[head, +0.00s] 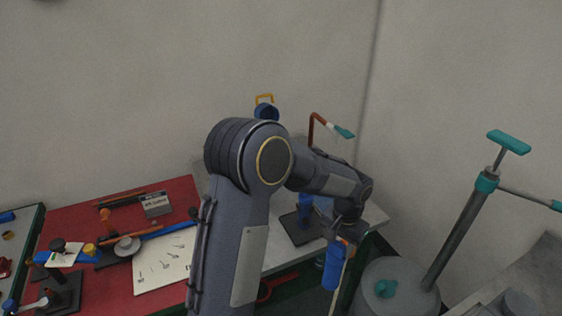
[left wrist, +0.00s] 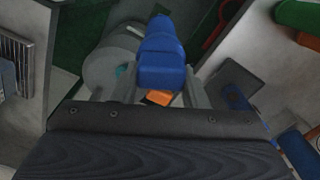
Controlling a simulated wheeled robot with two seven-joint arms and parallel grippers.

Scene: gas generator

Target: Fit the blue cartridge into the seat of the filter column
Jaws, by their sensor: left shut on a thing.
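My left gripper (head: 345,236) is shut on the blue cartridge (head: 334,268), which hangs below it past the front edge of the grey table part. In the left wrist view the cartridge (left wrist: 160,50) sits between the two grey fingers, with an orange piece (left wrist: 159,97) at its near end. A dark square base (head: 297,228) with an upright blue part (head: 305,208) stands on the table behind my left forearm. I cannot tell whether this is the filter column, and no seat shows clearly. My right gripper is not in view.
A grey tank (head: 395,290) with a teal-handled pump (head: 460,225) stands right of the cartridge. The red table top (head: 80,215) at left carries tools, a small box (head: 155,204) and a white sheet (head: 165,262). A red pipe (head: 312,128) rises behind my arm.

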